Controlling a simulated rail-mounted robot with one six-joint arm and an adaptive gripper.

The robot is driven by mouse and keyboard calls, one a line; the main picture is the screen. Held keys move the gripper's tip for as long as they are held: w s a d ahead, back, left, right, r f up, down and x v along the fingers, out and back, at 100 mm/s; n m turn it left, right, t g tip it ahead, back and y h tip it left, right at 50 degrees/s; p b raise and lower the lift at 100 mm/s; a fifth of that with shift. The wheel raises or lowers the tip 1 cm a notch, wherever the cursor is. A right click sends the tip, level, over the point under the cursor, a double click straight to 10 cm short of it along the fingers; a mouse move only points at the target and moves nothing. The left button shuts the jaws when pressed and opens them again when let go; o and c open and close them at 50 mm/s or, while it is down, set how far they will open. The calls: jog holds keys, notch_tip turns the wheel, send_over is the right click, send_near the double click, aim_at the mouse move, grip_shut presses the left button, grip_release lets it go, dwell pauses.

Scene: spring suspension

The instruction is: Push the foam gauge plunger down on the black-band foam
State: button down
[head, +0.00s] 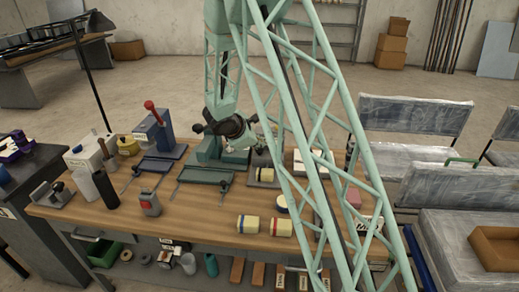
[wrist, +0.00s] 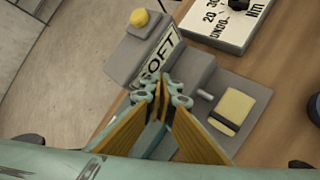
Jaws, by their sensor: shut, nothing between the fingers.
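The foam gauge is a grey fixture with a "SOFT" plate (wrist: 160,58) in the wrist view. A yellow knob (wrist: 140,18) stands on its far-left end. The black-band foam (wrist: 240,108), a cream block, sits on the grey base at the right; it also shows in the head view (head: 266,174). A small grey peg (wrist: 205,95) points toward the foam. My gripper (wrist: 164,92) is shut and empty, its tips over the middle of the fixture, left of the foam. I cannot tell whether they touch it. The gripper partly hides the fixture, and I cannot identify the plunger for certain.
A white box with a dial (wrist: 228,22) stands beyond the fixture. On the wooden table, a blue-band foam (head: 248,223) and a red-band foam (head: 281,228) lie near the front. A red-handled press (head: 153,128) stands at the left. My lattice arm covers the table's right part.

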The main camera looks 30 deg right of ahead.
jog(key=shift+r, duration=0.5)
jog(key=shift+r+p, duration=1.2)
jog(key=shift+r, duration=1.3)
